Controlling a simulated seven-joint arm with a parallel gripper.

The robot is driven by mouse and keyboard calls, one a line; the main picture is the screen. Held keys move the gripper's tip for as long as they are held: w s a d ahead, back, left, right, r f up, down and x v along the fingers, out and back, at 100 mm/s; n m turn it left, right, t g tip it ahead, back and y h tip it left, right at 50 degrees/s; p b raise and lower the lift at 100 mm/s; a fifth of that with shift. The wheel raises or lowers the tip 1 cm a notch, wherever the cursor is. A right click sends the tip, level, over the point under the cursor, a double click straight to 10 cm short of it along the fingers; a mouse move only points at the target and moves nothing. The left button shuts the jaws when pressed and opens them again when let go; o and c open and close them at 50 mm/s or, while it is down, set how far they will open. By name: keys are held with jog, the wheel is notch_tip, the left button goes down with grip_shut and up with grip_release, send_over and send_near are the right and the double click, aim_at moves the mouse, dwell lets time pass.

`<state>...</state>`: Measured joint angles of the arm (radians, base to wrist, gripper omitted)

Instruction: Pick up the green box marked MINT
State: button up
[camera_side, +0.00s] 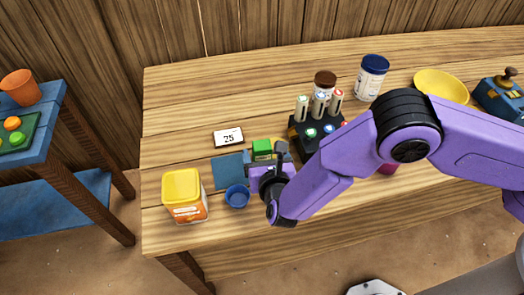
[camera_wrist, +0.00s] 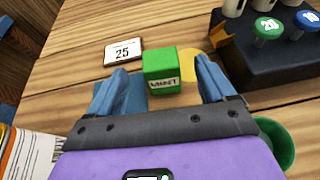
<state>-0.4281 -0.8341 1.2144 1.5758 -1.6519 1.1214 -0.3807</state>
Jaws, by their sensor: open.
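The green box marked MINT (camera_wrist: 161,72) stands upright on the table in the wrist view, its label facing me. In the side view the green box (camera_side: 262,147) is partly hidden by my gripper. My gripper (camera_wrist: 161,80) is open, with one blue finger on the left of the box and the other on the right. Gaps show between the box and both fingers in the wrist view. In the side view my gripper (camera_side: 267,160) is low at the box; whether it touches is hidden.
A blue mat (camera_side: 227,171) lies left of my gripper, with a blue cup (camera_side: 237,197) and a yellow-lidded tin (camera_side: 184,194) nearby. A card reading 25 (camera_side: 228,137) lies behind. A dark rack (camera_side: 302,141) stands close on the right. The table's back left is clear.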

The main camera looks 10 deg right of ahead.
aim_at(261, 143)
jog(key=shift+f+x, duration=0.15)
jog(key=shift+x, duration=1.65)
jog(key=shift+f+x, duration=0.15)
jog(key=shift+x, duration=1.65)
jog(key=shift+s, duration=0.1)
jog(key=c, duration=1.1)
